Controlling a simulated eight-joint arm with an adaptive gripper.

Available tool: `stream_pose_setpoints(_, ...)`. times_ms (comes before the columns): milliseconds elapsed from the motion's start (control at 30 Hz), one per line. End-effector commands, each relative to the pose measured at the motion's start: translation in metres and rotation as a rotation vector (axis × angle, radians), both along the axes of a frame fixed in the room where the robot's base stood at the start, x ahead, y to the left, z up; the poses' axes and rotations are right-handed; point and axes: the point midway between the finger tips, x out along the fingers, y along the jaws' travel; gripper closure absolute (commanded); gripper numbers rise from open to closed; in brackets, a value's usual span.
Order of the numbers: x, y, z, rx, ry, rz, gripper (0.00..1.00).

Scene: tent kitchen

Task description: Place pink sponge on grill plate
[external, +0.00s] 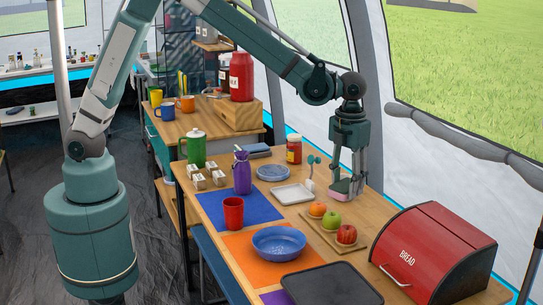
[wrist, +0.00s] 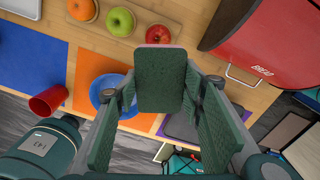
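The pink sponge (external: 342,187) is between the fingertips of my gripper (external: 345,192) in the external view. In the wrist view, the sponge (wrist: 160,78) shows a dark green face with a thin pinkish edge, and the fingertips (wrist: 160,88) meet its two sides. My gripper is shut on it, above the table's right side, behind the fruit board. The dark grill plate (external: 330,286) lies flat and empty at the table's near end. It also shows in the wrist view (wrist: 180,126), partly hidden by a finger.
A fruit board (external: 352,247) and a blue bowl (external: 279,243) lie between my gripper and the grill plate. The red bread box (external: 433,250) stands at the right. A red cup (external: 233,212), purple bottle (external: 242,174) and white tray (external: 292,194) stand further left.

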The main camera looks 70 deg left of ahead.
Motion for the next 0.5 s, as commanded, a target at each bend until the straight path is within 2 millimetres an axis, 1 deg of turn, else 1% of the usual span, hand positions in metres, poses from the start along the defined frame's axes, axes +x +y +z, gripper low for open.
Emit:
stream_pose_setpoints(33, -0.007, -0.015, 0.000, 0.000, 0.000, -0.021, 0.65)
stream_pose_setpoints(100, -0.016, -0.032, 0.000, 0.000, 0.000, -0.047, 0.65)
stream_pose_setpoints(367, -0.054, -0.094, 0.000, 0.000, 0.000, -0.143, 0.65)
stream_pose_setpoints(500, -0.077, -0.126, 0.000, 0.001, 0.000, -0.194, 0.65)
